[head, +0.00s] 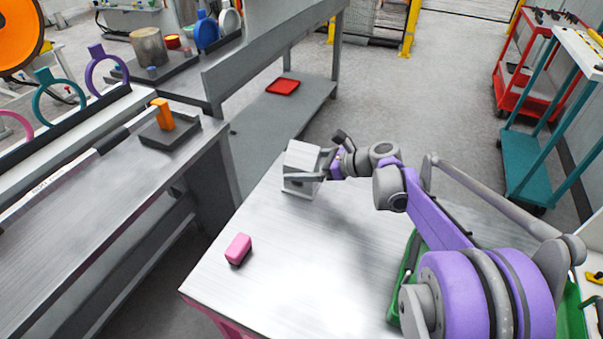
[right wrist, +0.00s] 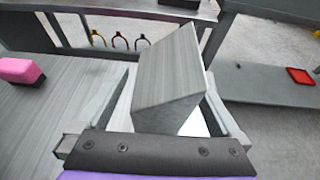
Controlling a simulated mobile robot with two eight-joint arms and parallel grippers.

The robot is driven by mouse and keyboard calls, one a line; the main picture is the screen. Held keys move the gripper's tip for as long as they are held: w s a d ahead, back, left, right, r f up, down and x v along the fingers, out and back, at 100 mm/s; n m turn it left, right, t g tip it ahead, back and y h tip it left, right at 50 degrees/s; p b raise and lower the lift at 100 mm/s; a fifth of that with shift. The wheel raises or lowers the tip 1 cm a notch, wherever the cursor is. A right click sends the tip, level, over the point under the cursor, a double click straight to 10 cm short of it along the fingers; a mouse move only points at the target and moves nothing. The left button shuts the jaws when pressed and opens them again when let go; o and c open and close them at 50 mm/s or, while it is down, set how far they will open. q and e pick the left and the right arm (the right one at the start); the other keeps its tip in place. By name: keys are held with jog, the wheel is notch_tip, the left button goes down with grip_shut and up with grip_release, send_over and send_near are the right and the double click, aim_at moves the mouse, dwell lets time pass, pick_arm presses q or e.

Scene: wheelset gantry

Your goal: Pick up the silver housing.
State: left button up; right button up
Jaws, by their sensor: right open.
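The silver housing (head: 302,157) is a grey brushed-metal block near the far edge of the metal table. In the right wrist view the silver housing (right wrist: 168,80) stands large in the middle, between the two fingers. My right gripper (head: 308,175) is open, with its fingers along either side of the housing. In the right wrist view my right gripper (right wrist: 160,118) shows one finger left and one right of the block. Whether the fingers touch it, I cannot tell. My left gripper is not in view.
A pink block (head: 238,248) lies on the metal table (head: 290,275), left of the housing. A workbench (head: 100,205) with an orange piece (head: 163,114) stands at the left. A red tray (head: 283,87) lies on a low grey shelf beyond. The table's middle is clear.

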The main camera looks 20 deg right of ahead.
grip_shut()
dwell(0.3)
